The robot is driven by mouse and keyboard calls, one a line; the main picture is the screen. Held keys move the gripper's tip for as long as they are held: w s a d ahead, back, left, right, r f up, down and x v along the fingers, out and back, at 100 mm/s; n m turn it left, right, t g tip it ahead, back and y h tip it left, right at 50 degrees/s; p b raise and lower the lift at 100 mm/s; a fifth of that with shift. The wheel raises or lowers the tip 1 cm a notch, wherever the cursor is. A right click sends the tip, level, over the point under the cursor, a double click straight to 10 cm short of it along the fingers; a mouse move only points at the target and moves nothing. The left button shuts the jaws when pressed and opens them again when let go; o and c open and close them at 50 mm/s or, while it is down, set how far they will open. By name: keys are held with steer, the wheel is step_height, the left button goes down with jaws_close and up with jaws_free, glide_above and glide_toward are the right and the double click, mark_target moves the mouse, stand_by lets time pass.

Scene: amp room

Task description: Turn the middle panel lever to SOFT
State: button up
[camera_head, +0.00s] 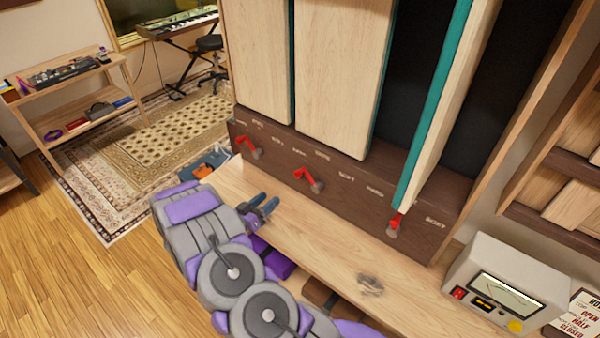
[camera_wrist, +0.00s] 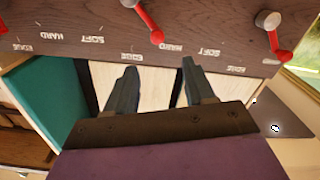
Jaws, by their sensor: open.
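The middle panel lever (camera_head: 307,178) is a red handle on a grey pivot, on the dark wooden strip. In the head view its handle points up and left; in the wrist view, the lever (camera_wrist: 149,23) has its tip near an upside-down HARD label (camera_wrist: 170,47). Its SOFT label (camera_head: 346,175) is to the right of the lever in the head view. The middle panel (camera_head: 340,75) is pale wood above it. My gripper (camera_head: 268,206) is open and empty, in front of the strip, below and left of the middle lever. In the wrist view my fingertips (camera_wrist: 158,67) are apart, not touching the lever.
A left lever (camera_head: 249,146) and a right lever (camera_head: 394,223) flank the middle one. The right panel (camera_head: 435,110) stands turned edge-on. A meter box (camera_head: 503,290) sits at the right of the wooden ledge (camera_head: 340,255); the ledge has free room in front of the strip.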

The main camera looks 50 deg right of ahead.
mark_target(301, 170)
steer(key=d, duration=0.6)
steer(key=d+b, duration=0.1)
steer(key=d, duration=0.4)
steer(key=w+d+b, duration=0.1)
steer(key=d, duration=0.5)
steer(key=shift+w+d, duration=0.1)
steer(key=shift+d, duration=0.2)
jaws_close()
